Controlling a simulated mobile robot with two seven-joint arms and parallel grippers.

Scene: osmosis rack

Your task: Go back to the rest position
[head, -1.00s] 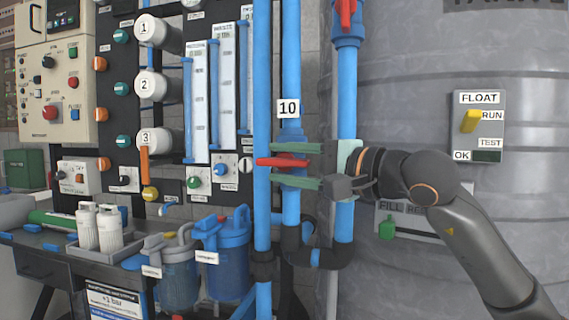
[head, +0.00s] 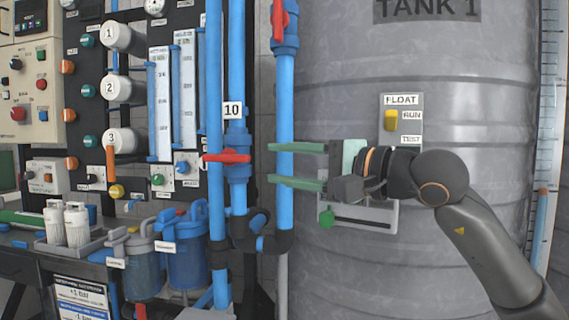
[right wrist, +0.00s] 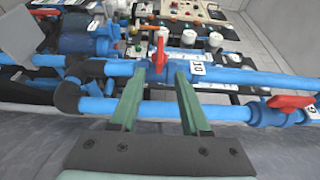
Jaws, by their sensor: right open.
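My right gripper (head: 272,165) is open and empty in the head view, with its two green fingers pointing left at the blue pipes. Its fingertips are just right of the red valve handle (head: 227,157) below the label 10 and do not hold it. The handle lies crosswise to its vertical pipe. In the right wrist view the two fingers (right wrist: 150,100) are spread apart, and the red handle (right wrist: 160,55) shows beyond them, in the gap. My left gripper does not show.
A blue pipe (head: 285,130) stands very close to the fingers. The grey tank (head: 450,60) fills the right side, with a float switch panel (head: 411,115). Blue filter housings (head: 187,255) and white bottles (head: 77,225) stand at the lower left.

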